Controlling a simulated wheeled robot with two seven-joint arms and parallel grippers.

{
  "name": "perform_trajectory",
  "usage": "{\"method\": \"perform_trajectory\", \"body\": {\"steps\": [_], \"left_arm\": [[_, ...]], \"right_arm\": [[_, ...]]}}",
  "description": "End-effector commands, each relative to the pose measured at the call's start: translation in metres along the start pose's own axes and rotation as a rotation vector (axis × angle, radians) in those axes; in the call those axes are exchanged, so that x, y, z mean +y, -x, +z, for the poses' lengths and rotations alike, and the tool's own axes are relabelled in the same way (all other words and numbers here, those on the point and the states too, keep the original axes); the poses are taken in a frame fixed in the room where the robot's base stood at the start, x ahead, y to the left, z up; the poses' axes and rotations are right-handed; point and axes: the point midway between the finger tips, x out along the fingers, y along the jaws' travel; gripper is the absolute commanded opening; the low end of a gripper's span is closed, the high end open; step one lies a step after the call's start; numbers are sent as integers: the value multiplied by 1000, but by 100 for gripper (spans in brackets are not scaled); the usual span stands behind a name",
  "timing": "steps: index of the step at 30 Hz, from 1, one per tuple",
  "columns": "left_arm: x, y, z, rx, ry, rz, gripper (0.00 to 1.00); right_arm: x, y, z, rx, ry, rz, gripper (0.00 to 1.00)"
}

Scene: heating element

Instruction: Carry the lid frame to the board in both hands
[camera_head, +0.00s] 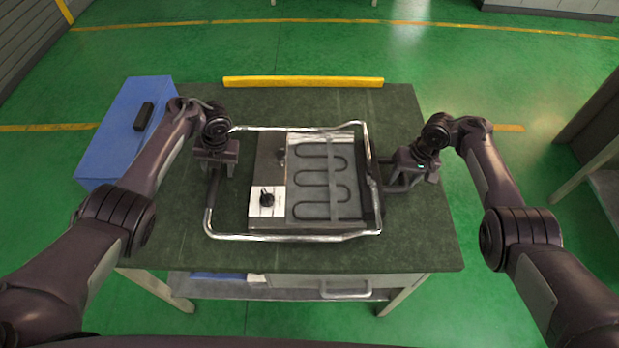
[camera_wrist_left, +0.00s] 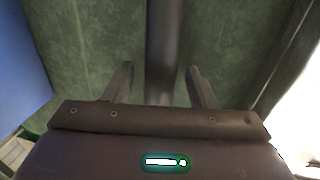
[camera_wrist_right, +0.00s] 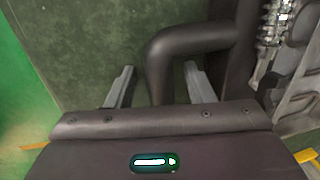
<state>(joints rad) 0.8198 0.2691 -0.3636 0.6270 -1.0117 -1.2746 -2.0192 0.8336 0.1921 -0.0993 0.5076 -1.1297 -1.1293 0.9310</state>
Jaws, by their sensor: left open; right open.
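The lid frame (camera_head: 290,237) is a bent silver tube with dark grips on its left and right sides. In the head view it rings the board (camera_head: 272,222), a grey plate with a dark looping heating element and a white knob panel. I cannot tell whether the frame touches the board. My left gripper (camera_head: 214,167) is at the frame's left side, open; the left wrist view shows a dark bar (camera_wrist_left: 163,45) between its fingers. My right gripper (camera_head: 388,182) is at the right side, open; the right wrist view shows a bent dark handle (camera_wrist_right: 195,40) between its fingers.
The dark green table (camera_head: 425,240) has bare room in front of the frame. A yellow bar (camera_head: 303,82) lies along its back edge. A blue cabinet (camera_head: 110,140) with a black item on top stands at the left. A drawer handle (camera_head: 346,292) juts out below the tabletop.

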Motion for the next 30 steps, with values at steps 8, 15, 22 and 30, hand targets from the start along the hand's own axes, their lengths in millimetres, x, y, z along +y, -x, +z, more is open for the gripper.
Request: {"method": "perform_trajectory", "body": {"steps": [8, 15, 22, 30], "left_arm": [[0, -3, 0, -1, 0, 1, 52], [0, -3, 0, 0, 0, 1, 28], [0, -3, 0, 0, 0, 0, 0], [0, -2, 0, -1, 1, 0, 0]], "right_arm": [[0, -3, 0, 1, -1, 0, 48], [0, -3, 0, 1, 0, 0, 24], [0, -3, 0, 1, -1, 0, 0], [0, -2, 0, 1, -1, 1, 0]]}}
